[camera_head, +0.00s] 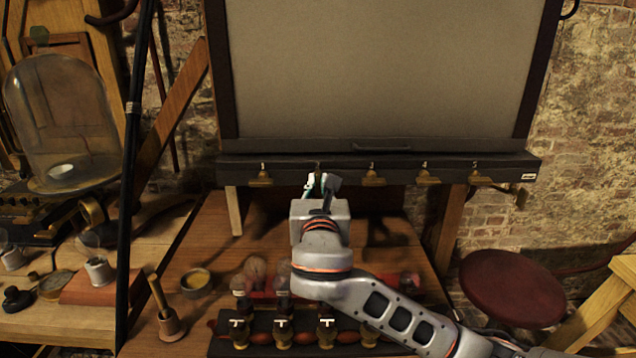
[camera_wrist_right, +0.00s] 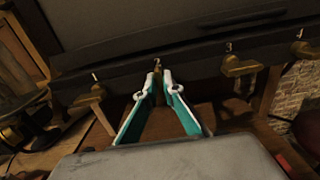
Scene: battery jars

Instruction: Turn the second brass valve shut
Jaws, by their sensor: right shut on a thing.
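Several brass valves sit in a row along the black ledge (camera_head: 225,172) under the large grey panel. The second brass valve (camera_head: 317,169) is mostly hidden behind my right gripper (camera_head: 318,183) in the head view. In the right wrist view the second valve (camera_wrist_right: 157,70) is between the two fingertips of the right gripper (camera_wrist_right: 153,82), which is shut on it. The angle of its handle cannot be told. The first valve (camera_head: 261,178), third valve (camera_head: 372,177) and fourth valve (camera_head: 426,177) have handles pointing sideways. My left gripper is not in view.
A glass dome (camera_head: 62,120) is at left. A red stool (camera_head: 512,287) is at right.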

